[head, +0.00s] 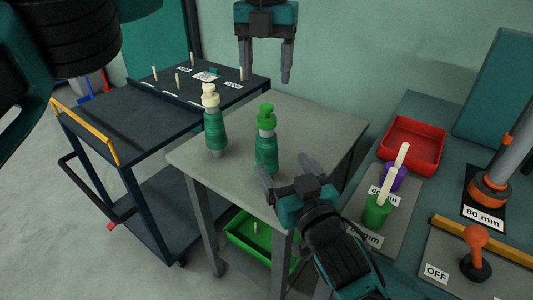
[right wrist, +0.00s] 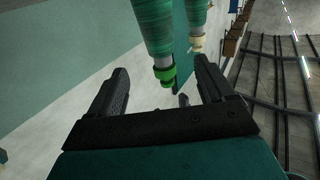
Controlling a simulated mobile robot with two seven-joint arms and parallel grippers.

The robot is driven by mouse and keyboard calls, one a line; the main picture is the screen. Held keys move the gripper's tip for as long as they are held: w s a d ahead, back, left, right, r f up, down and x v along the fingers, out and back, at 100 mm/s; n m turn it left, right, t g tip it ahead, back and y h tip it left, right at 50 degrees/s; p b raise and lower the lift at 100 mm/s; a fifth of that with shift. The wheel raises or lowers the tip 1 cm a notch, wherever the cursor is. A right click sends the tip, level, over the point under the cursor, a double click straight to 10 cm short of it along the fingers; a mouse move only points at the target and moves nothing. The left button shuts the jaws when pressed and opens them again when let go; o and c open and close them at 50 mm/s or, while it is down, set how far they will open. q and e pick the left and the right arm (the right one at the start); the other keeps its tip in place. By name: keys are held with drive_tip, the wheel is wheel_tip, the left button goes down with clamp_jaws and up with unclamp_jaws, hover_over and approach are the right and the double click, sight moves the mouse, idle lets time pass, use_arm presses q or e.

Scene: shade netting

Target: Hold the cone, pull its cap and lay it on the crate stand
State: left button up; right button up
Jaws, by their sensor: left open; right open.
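Two cones wound with green thread stand upright on a grey stand (head: 322,125). The nearer cone (head: 266,152) wears a green cap (head: 266,116); the other cone (head: 215,131) wears a cream cap (head: 210,95). My right gripper (head: 284,164) is open and empty, just right of the green-capped cone. In the right wrist view the green cap (right wrist: 165,76) shows beyond and between the open fingers, with the cream cap (right wrist: 196,45) farther off. My left gripper (head: 266,75) is open and empty, fingers down, above the stand's far side. A green crate (head: 245,240) sits under the stand.
A dark cart (head: 135,125) with a yellow handle stands left; its raised back shelf holds several pegs and labels. At right, a bench carries a red tray (head: 412,145), green and purple spools on pale pegs, and an orange-knobbed lever (head: 475,240) by an OFF label.

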sight(271, 146)
drive_tip(key=x, duration=1)
drive_tip(key=shift+w+a, duration=0.1)
drive_tip(key=shift+w, duration=0.1)
